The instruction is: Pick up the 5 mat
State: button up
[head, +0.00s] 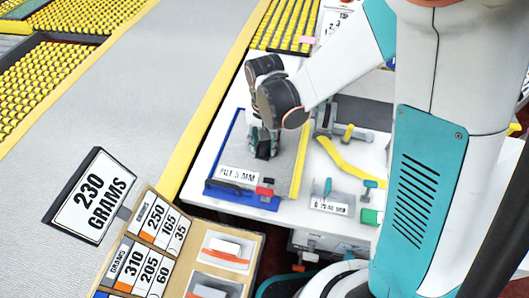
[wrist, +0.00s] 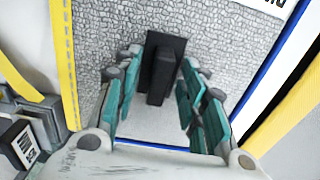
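A grey textured mat (head: 284,142) with a yellow binding strip along its right side lies on a white table. A label reading "PILE 5 MM", partly blurred, is at its front edge. In the wrist view the mat (wrist: 105,30) fills the middle, with yellow on the left and blue and white edging on the right. A black block (wrist: 162,75) with a raised grip stands on the mat. My gripper (head: 264,142) points down over the mat. Its teal fingers (wrist: 160,68) are apart on either side of the black block, and gaps show. Whether they touch the mat is unclear.
A blue edge (head: 222,150) frames the mat. Right of it lie a yellow strip (head: 345,162), a grey clamp-like fixture (head: 345,130) and a small labelled card (head: 331,205). A "230 GRAMS" sign (head: 92,195) and a tray of number cards (head: 148,240) are at front left.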

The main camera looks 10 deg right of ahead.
jog(key=shift+f, duration=0.15)
jog(key=shift+c, duration=0.3)
grip_shut()
